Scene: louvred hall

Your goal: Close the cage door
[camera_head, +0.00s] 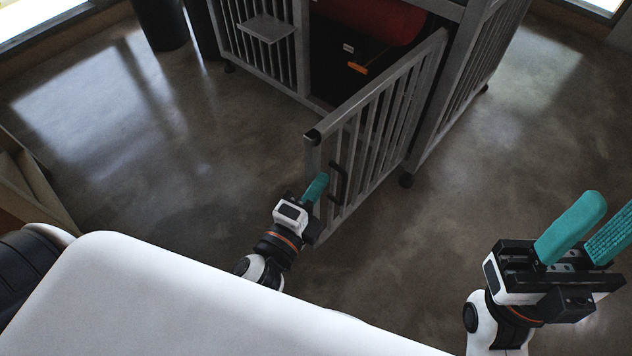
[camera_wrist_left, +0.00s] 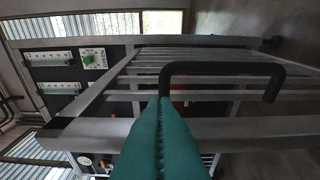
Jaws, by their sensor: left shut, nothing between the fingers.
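The grey barred cage door (camera_head: 385,118) stands open, swung out toward me from its hinge side at the right of the cage opening. Its black handle (camera_head: 341,184) sits near the free edge; the handle also shows in the left wrist view (camera_wrist_left: 222,68). My left gripper (camera_head: 317,186) is shut and empty, its teal fingers beside the free edge and just left of the handle. In the left wrist view its fingertips (camera_wrist_left: 163,105) reach up close to the handle; I cannot tell whether they touch. My right gripper (camera_head: 588,228) is open and empty, away from the door.
The grey cage (camera_head: 455,95) stands on wheels on bare concrete. Inside lie a red roll (camera_head: 370,18) and an orange item (camera_head: 358,68). A small shelf (camera_head: 266,28) juts from its front left. A wooden piece (camera_head: 30,185) stands at far left. Floor around the door is clear.

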